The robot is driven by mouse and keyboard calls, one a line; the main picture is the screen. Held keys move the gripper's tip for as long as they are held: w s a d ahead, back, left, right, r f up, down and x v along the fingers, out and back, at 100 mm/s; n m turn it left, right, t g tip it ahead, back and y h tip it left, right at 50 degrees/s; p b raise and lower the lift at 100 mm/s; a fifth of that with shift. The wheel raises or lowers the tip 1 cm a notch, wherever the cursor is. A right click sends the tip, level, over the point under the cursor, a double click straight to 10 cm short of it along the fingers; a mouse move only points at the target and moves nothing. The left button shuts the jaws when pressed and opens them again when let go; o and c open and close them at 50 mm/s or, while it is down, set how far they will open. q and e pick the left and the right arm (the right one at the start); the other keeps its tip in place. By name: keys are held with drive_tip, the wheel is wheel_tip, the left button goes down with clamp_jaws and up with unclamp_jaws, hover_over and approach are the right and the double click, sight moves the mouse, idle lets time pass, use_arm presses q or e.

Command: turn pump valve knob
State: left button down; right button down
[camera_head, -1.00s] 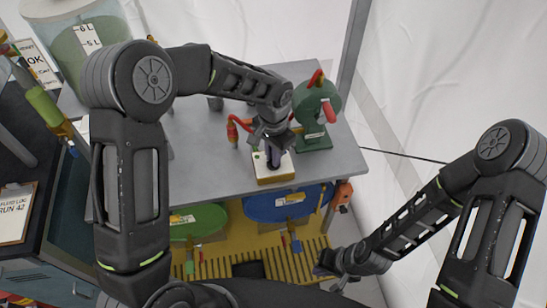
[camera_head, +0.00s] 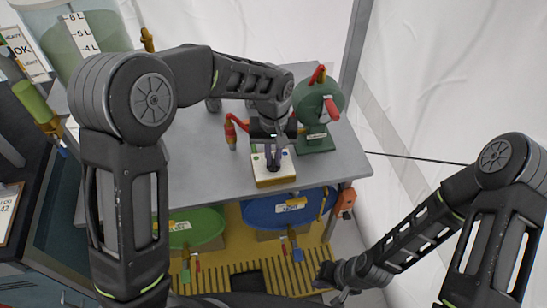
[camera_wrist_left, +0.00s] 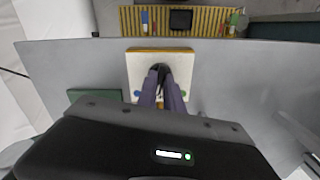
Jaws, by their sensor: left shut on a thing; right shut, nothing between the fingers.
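The pump valve box (camera_head: 272,180) is a white-topped block with a yellow-brown body near the front edge of the grey table. It also shows in the left wrist view (camera_wrist_left: 178,58). A dark knob (camera_wrist_left: 160,69) sits on its top, partly hidden by my fingers. My left gripper (camera_head: 272,163) points down over the box, its fingers shut on the knob; in the left wrist view the two purple-grey fingers (camera_wrist_left: 162,90) meet at it. My right gripper (camera_head: 335,285) is low at the right, off the table, shut and empty.
A green pump-like device (camera_head: 316,110) with red handles stands right behind the box. A red fitting (camera_head: 232,130) is to its left. The grey table (camera_head: 200,160) has bare room at left.

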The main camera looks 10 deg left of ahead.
sight(273, 160)
use_arm(q)
drive_tip(key=shift+n, duration=0.3)
drive_tip(key=c, duration=1.5)
unclamp_jaws()
drive_tip(key=shift+r, duration=0.15)
wheel_tip(273, 160, up, 8)
drive_tip(key=shift+f+b, duration=0.2)
drive_tip(key=shift+b, duration=0.1)
drive_tip(key=shift+s, duration=0.1)
